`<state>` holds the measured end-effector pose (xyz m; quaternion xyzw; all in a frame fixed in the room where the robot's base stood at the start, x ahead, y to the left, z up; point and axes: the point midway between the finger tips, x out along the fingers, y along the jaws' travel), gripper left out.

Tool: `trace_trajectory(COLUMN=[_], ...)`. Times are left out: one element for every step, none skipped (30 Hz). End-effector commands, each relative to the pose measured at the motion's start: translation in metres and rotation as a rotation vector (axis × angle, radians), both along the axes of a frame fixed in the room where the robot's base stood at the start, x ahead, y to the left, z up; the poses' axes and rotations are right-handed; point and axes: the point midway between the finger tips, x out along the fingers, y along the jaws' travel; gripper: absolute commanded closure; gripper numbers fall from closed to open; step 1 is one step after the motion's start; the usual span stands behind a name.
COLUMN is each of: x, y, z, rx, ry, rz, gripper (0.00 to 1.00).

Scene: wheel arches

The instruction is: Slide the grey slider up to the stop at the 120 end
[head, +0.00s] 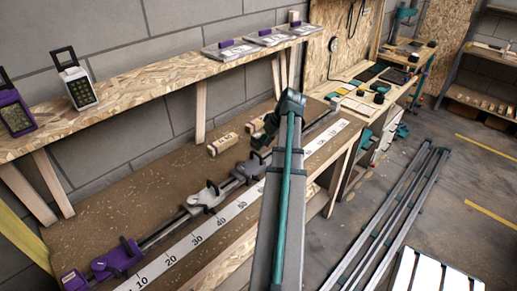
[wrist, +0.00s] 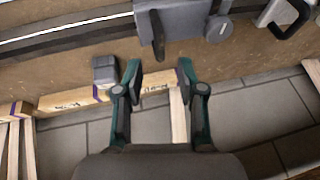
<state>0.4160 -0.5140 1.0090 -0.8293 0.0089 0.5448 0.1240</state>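A long dark rail (head: 165,231) runs beside a white number scale (head: 232,211) on the bench. A grey slider (head: 207,196) with a looped handle sits on the rail near the middle marks. A second grey and dark body (head: 249,167) sits just beyond it; I cannot tell whether they are one piece. The wrist view shows a grey block (wrist: 182,22) with a dark lever and round knob. My gripper (wrist: 158,80) is open and empty, apart from this block; it also shows in the head view (head: 262,135). My arm hides part of the scale; the 120 mark and stop are unclear.
A purple clamp (head: 118,258) is on the rail near the 10 end. Wooden blocks (head: 224,145) lie behind the rail, close to my gripper. An upper shelf (head: 140,101) on wooden legs runs along the wall above the bench. Aluminium profiles (head: 393,220) lie right.

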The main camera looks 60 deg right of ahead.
Motion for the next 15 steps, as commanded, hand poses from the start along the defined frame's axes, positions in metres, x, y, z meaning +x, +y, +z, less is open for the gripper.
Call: trace_trajectory(x=[0.004,0.005,0.007,0.009,0.010,0.012,0.013,0.014,0.015,0.016,0.017,0.018,0.018,0.018,0.019], y=[0.002,0.002,0.003,0.004,0.004,0.004,0.004,0.004,0.005,0.005,0.005,0.005,0.005,0.005,0.006], z=[-0.006,-0.010,-0.015,-0.018,-0.021,-0.025,-0.028,-0.031,-0.033,-0.035,-0.037,-0.039,-0.040,-0.041,-0.041], rx=[0.002,0.002,0.002,0.002,0.001,0.001,0.001,0.001,0.000,0.000,0.000,0.000,0.000,0.000,0.000], ry=[0.001,0.001,0.001,0.001,0.001,0.001,0.002,0.001,0.001,0.001,0.000,0.001,0.001,0.001,0.001], rz=[0.002,0.002,0.002,0.002,0.001,0.001,0.001,0.001,0.000,0.000,0.000,0.000,0.000,0.000,0.000], gripper=[0.61,0.61,0.61,0.61,0.61,0.61,0.61,0.61,0.61,0.61,0.61,0.61,0.61,0.61,0.61])
